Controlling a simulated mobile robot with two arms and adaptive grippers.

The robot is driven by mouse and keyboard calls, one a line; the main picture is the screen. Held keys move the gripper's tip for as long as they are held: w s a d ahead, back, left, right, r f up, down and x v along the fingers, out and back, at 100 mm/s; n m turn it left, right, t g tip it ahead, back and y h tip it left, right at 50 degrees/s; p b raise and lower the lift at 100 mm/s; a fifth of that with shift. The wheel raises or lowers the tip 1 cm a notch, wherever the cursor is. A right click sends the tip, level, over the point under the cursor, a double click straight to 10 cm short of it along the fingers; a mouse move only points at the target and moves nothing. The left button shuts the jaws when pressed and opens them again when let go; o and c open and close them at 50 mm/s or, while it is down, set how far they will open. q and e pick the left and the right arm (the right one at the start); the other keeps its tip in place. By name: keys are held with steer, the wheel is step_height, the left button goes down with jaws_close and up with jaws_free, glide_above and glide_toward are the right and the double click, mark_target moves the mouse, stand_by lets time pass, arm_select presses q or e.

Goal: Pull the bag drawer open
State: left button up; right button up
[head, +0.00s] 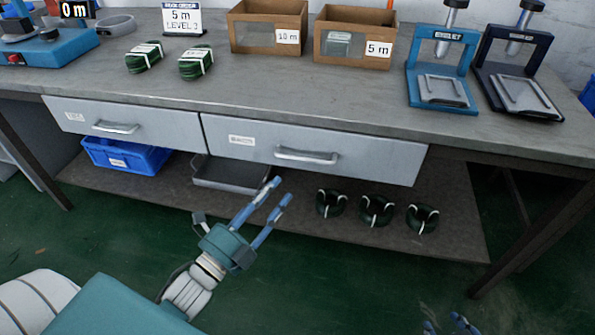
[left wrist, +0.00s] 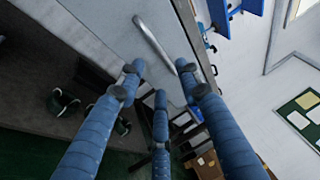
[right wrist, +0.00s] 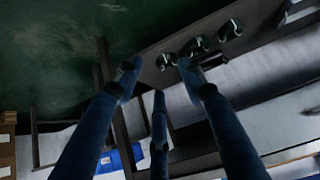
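Two grey drawers hang under the bench top, a left drawer (head: 170,124) and a right drawer (head: 375,160). Both look shut, and their labels are too small to read, so I cannot tell which is the bag drawer. The right drawer has a bar handle (head: 306,156); a bar handle also shows ahead of the fingers in the left wrist view (left wrist: 153,43). My left gripper (head: 280,191) is open and empty, in front of and below the right drawer, apart from its handle. My right gripper (head: 450,324) shows at the bottom edge; in the right wrist view (right wrist: 158,72) it is open and empty.
The lower shelf (head: 290,222) holds a blue bin (head: 125,157), a grey tray (head: 230,176) and several dark green coils (head: 376,210). Cardboard boxes (head: 352,38) and two presses (head: 440,60) stand on the bench top (head: 270,95). The green floor in front is clear.

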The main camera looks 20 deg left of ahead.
mark_target(298, 165)
arm_select(q)
steer(key=b+x, duration=0.1)
steer(key=x, duration=0.8)
steer(key=shift+w+d, duration=0.1)
steer(key=shift+w, duration=0.3)
arm_select(e)
steer(key=w+a+r+t, duration=0.2)
steer(key=w+r+t, duration=0.1)
steer(key=w+r, duration=0.1)
steer(key=shift+w+r+y, duration=0.4)
steer(key=shift+w, duration=0.25)
arm_select(q)
jaws_close()
